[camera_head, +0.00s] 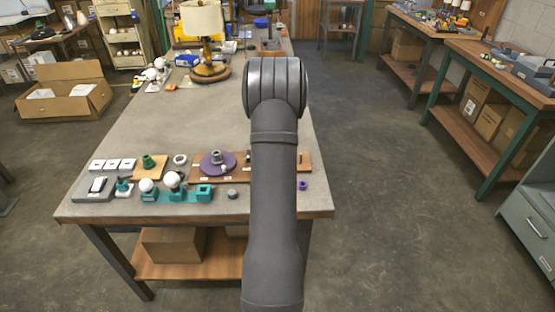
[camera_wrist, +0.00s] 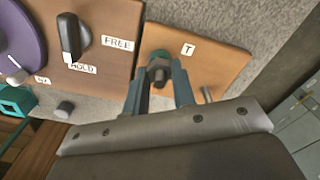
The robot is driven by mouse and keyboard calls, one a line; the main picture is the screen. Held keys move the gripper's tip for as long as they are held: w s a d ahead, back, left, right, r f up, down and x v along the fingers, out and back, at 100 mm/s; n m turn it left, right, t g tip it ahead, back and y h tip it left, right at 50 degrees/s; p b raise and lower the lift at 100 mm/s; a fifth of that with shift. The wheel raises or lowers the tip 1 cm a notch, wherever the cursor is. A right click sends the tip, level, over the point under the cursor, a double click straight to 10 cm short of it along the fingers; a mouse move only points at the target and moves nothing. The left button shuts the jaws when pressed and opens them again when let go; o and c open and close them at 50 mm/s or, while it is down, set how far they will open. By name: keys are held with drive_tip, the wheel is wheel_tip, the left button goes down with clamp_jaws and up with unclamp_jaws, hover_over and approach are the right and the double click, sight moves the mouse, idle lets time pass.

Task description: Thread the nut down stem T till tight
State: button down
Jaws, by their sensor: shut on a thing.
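In the wrist view, stem T (camera_wrist: 158,83) stands on a small wooden board (camera_wrist: 215,68) that carries a label "T" (camera_wrist: 188,49). A dark nut (camera_wrist: 160,72) is around the stem, near the board. My gripper (camera_wrist: 160,76) is shut on the nut, with one finger on each side. The fingers hide parts of the nut's sides, and I cannot tell whether it touches the board. In the head view my arm hides the stem, the nut and my gripper.
Left of the T board is a larger board with a dark knob (camera_wrist: 72,38) pointing at "HOLD" (camera_wrist: 82,68), and a purple disc (camera_wrist: 22,45). A thin peg (camera_wrist: 207,94) stands right of the stem. Teal holders (camera_head: 178,194) and a lamp (camera_head: 206,45) are on the bench (camera_head: 215,120).

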drive_tip(key=m, duration=0.4)
drive_tip(key=shift+s+f, duration=0.2)
drive_tip(key=shift+f, duration=0.1)
drive_tip(key=c, duration=1.3)
unclamp_jaws()
drive_tip(key=shift+r, duration=0.1)
drive_tip(key=shift+w, duration=0.1)
drive_tip(key=shift+r+n, duration=0.1)
drive_tip(key=shift+n, duration=0.3)
drive_tip(key=n, duration=0.5)
drive_tip(key=shift+w+n, duration=0.1)
drive_tip(key=shift+n, duration=0.3)
